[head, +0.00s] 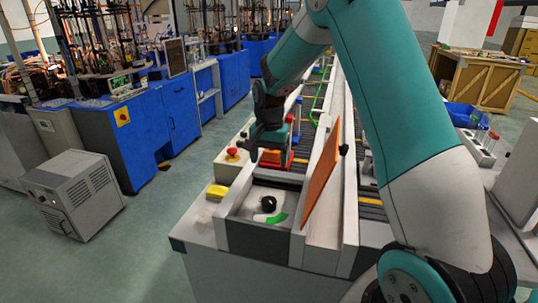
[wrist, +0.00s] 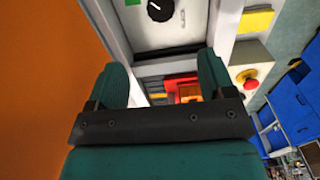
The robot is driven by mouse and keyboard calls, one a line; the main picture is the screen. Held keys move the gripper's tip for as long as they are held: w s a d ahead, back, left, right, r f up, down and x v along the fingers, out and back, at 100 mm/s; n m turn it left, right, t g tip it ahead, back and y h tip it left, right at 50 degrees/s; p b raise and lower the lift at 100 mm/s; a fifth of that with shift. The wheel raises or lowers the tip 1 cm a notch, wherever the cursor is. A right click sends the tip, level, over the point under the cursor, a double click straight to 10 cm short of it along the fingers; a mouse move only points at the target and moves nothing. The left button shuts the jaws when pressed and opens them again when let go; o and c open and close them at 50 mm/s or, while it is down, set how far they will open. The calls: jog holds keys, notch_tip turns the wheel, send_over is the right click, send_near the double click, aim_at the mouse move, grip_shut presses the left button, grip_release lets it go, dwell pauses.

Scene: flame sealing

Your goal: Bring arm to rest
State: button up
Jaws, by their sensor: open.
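My gripper (head: 264,150) is at the end of my teal and white arm, above the near end of the conveyor line. In the wrist view its two teal fingers (wrist: 166,68) are spread apart with nothing between them. Below and beyond it is a red-orange device (head: 272,158), which also shows between the fingers in the wrist view (wrist: 186,90). Whether the gripper touches it cannot be told. A white panel with a black knob (head: 269,203) lies in front of the gripper; the knob also shows in the wrist view (wrist: 160,10).
An upright orange board (head: 322,177) stands close to the right of the gripper. A red button (head: 233,153) and a yellow block (head: 217,191) sit to the left. Blue cabinets (head: 80,140) and a grey box unit (head: 73,193) stand further left. Open floor lies between.

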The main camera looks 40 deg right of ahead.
jog(key=shift+r, duration=0.8)
jog(key=s+a+r+n+y, duration=0.1)
jog(key=s+a+r+n, duration=0.4)
jog(key=a, duration=0.3)
jog(key=s+a+r+n+y, duration=0.1)
jog(key=s+a+r+n, duration=0.25)
jog(key=s+a, duration=0.45)
jog(key=s+a+r+n+y, duration=0.1)
jog(key=s+a+n, duration=0.3)
jog(key=s, duration=0.3)
jog(key=s+a+n+y, duration=0.1)
jog(key=s+a+n, duration=0.3)
jog(key=s, duration=0.4)
jog(key=shift+a+r+n, duration=0.15)
jog(key=shift+r+n, duration=0.2)
jog(key=shift+n, duration=0.2)
